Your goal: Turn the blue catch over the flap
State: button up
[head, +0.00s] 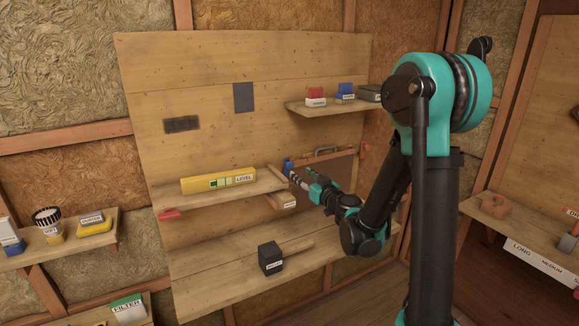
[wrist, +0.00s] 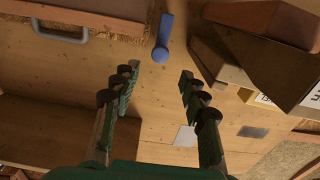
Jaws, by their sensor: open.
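The blue catch (wrist: 162,42) is a slim bar with a round end, fixed to the wooden board. In the wrist view it lies beside the flap's edge, not across it. In the head view the catch (head: 288,166) shows at the flap's left side. The flap (head: 339,172) is a reddish-brown panel with a grey handle (wrist: 60,33) at its edge; my arm hides part of it. My gripper (wrist: 158,82) is open and empty, its fingers spread to either side of the line of the catch, apparently short of it. In the head view my gripper (head: 298,178) is close to the catch.
An upper shelf (head: 335,107) holds small boxes. A black block (head: 271,258) stands below.

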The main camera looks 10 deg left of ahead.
aim_at(291, 165)
jog(key=x, duration=0.9)
jog(key=shift+w+a, duration=0.2)
jog(key=shift+w, duration=0.05)
grip_shut()
